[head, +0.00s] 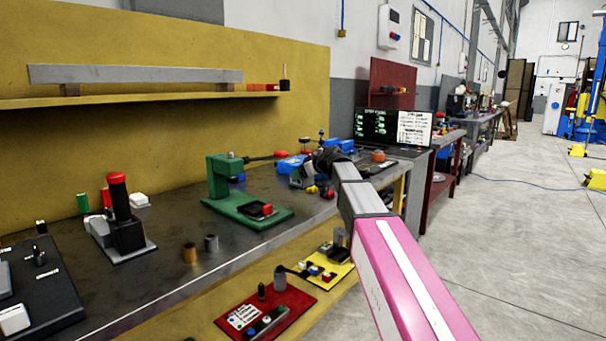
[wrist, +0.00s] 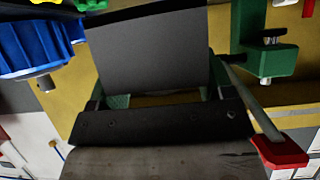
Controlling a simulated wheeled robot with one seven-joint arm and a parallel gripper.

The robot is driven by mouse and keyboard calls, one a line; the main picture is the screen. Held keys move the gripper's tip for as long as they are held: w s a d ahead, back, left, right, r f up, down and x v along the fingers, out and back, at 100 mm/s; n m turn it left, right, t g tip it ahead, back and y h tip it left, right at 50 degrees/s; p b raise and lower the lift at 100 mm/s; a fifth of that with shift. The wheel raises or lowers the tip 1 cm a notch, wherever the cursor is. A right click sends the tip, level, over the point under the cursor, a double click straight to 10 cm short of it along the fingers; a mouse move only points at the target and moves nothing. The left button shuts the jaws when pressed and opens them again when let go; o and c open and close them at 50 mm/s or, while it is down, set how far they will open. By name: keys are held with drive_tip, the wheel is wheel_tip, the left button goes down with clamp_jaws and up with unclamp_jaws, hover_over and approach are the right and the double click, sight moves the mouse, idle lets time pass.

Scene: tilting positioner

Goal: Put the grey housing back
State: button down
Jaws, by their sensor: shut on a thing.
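My gripper (head: 324,164) is over the far part of the workbench, beyond the green press, and shows small and dark there. In the wrist view a plain dark grey block, which looks like the grey housing (wrist: 155,50), fills the space between my fingers. The gripper is shut on it. Its far end runs close to the top edge of the view. In the head view the housing is hard to make out among the crowded parts at my gripper. A blue ribbed part (wrist: 35,45) is at the left in the wrist view, apart from the housing.
The green press (head: 222,178) stands on the workbench (head: 165,262), left of my gripper; it also shows in the wrist view (wrist: 265,55). A laptop (head: 378,127) is behind my arm. Two small cylinders stand near the front edge. Red and yellow trays are below. Open floor lies right.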

sight(303, 187)
drive_tip(key=shift+f, duration=3)
drive_tip(key=shift+f, duration=0.3)
